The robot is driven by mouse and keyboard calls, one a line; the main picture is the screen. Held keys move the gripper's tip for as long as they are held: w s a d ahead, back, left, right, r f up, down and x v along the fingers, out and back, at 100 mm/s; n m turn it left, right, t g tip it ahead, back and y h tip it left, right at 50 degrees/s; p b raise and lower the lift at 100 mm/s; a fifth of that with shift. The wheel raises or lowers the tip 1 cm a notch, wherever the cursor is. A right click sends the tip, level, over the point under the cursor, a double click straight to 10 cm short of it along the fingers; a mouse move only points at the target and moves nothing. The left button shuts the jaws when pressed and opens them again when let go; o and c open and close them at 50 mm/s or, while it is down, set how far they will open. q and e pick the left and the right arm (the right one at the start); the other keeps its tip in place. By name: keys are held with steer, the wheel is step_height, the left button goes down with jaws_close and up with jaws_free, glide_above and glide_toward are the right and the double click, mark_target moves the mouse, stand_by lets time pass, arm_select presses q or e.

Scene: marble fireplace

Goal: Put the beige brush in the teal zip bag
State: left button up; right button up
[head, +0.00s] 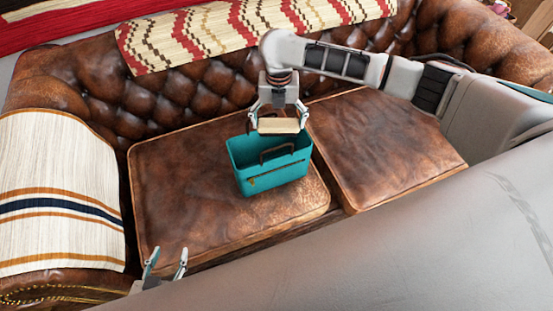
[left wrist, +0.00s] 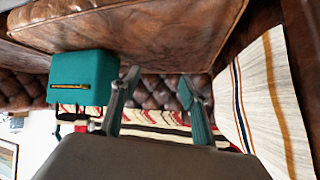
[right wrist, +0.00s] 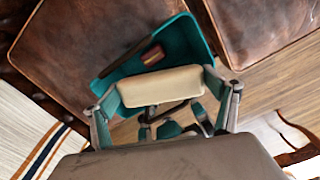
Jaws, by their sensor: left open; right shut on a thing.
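The teal zip bag (head: 262,178) stands upright on the brown leather sofa seat, its top open and a brown handle at its front. It also shows in the left wrist view (left wrist: 83,72) and the right wrist view (right wrist: 198,35). My right gripper (head: 278,117) is shut on the beige brush (head: 278,126), holding it level above the bag's back rim. In the right wrist view the brush (right wrist: 160,87) spans between the fingers and hides part of the bag. My left gripper (head: 166,263) is open and empty, low in front of the sofa, apart from the bag.
The seat cushion (head: 175,190) left of the bag is clear, as is the right cushion (head: 385,150). A striped cloth (head: 60,190) covers the left armrest. A patterned throw (head: 215,33) hangs over the tufted backrest. A dark reddish item (right wrist: 152,55) shows inside the bag.

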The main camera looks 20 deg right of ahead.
step_height(320, 180, down, 14)
steer(key=b, duration=0.4)
steer(key=shift+f, duration=0.1)
step_height(320, 180, down, 5)
steer(key=shift+s+b, duration=0.15)
steer(key=shift+b, duration=0.8)
steer(key=shift+f, duration=0.3)
steer(key=shift+r, duration=0.2)
steer(key=shift+f, duration=0.25)
steer(key=o, duration=1.1)
steer(key=shift+c, duration=0.2)
arm_select(q)
steer(key=f, duration=0.1)
steer(key=w+f, duration=0.1)
steer(key=f, duration=0.1)
steer(key=shift+w+a+m, duration=0.2)
steer(key=shift+a+m, duration=0.1)
steer(key=shift+a, duration=0.1)
arm_select(e)
steer(key=shift+r, duration=0.1)
